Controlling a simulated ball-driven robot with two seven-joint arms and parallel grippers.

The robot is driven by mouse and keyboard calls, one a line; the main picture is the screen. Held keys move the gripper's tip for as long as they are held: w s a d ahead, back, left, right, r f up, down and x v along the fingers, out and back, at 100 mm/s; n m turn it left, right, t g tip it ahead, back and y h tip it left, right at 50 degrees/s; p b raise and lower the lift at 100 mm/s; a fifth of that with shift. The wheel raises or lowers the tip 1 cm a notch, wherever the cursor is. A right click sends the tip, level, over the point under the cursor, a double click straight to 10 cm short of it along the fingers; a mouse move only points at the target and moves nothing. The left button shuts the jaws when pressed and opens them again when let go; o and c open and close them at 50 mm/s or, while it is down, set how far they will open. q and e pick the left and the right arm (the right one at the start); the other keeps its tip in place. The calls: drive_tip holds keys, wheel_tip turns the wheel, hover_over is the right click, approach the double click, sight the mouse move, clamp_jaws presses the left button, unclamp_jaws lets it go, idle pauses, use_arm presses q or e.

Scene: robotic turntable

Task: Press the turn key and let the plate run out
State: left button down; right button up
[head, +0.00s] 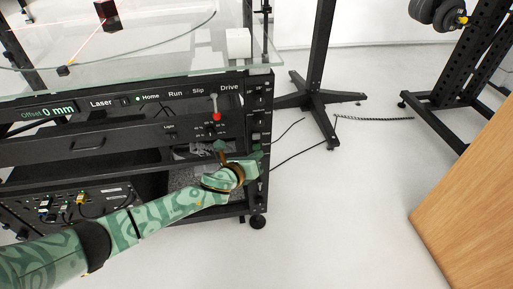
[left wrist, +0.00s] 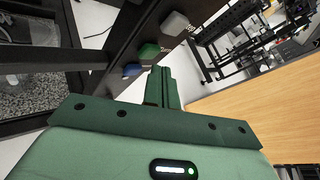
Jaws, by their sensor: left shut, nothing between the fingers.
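The turntable rig's black front panel (head: 75,104) reads "Offset 0 mm", Laser, Home, Run, Slip and Drive. A green light shows beside Home. A column of small keys (head: 258,98) runs down the panel's right post; I cannot tell which is the turn key. In the left wrist view a grey key (left wrist: 174,24), a green key (left wrist: 148,51) and a blue key (left wrist: 132,70) sit along the post. Contact cannot be told. My right gripper is out of view.
A glass top (head: 190,52) covers the rig, with red laser lines and a dark block (head: 108,13). A red-tipped lever (head: 216,116) stands out from the panel. A wooden surface (head: 470,205) is at right. Open floor lies between; cables cross it.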

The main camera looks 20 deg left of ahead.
use_arm(q)
drive_tip(key=shift+w+a, duration=0.2)
drive_tip(key=shift+w, duration=0.1)
